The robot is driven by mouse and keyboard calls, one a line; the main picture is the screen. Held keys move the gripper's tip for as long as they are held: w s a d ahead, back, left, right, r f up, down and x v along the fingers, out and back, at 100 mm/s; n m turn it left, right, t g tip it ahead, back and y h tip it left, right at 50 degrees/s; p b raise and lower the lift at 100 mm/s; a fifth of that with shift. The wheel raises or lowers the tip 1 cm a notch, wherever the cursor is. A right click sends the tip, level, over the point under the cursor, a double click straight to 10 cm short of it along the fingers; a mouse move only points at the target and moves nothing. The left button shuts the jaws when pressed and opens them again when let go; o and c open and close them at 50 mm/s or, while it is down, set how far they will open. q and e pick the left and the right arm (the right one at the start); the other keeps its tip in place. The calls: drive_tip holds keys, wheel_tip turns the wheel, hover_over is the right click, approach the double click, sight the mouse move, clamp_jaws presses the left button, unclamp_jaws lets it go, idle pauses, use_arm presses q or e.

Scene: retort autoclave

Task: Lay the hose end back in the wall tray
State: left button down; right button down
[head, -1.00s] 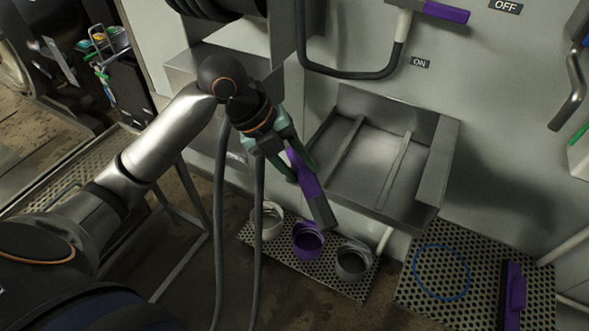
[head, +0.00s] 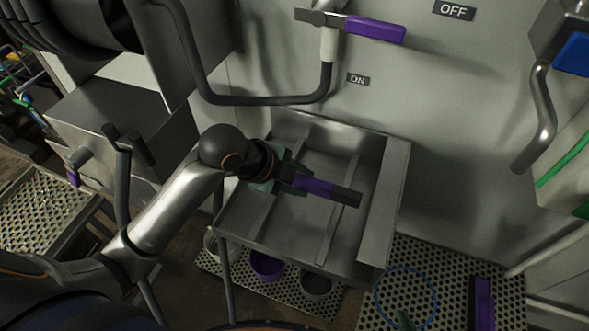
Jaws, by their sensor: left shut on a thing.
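The wall tray (head: 392,185) is a grey metal open tray on the wall, with raised rails running along its floor. My left gripper (head: 300,183) is over the tray's left part, shut on the purple hose end (head: 316,187). The hose end has a dark tip that points right across the tray, over the rails. I cannot tell whether it touches the tray or hangs just above it. The hose itself is mostly hidden behind my left arm.
Above the tray are a bent pipe (head: 270,99) and a purple-handled valve (head: 374,29) between the OFF and ON labels. A hose reel (head: 75,35) is at upper left. Cups, including a purple one (head: 267,266), and a blue ring (head: 432,290) are below on perforated shelves.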

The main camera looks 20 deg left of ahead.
use_arm(q)
drive_tip(key=shift+f, duration=2.5)
drive_tip(key=shift+f, duration=0.4)
drive_tip(key=shift+c, duration=2)
unclamp_jaws()
drive_tip(key=v, duration=1.2)
drive_tip(key=shift+s+r, duration=0.15)
drive_tip(key=shift+r, duration=0.05)
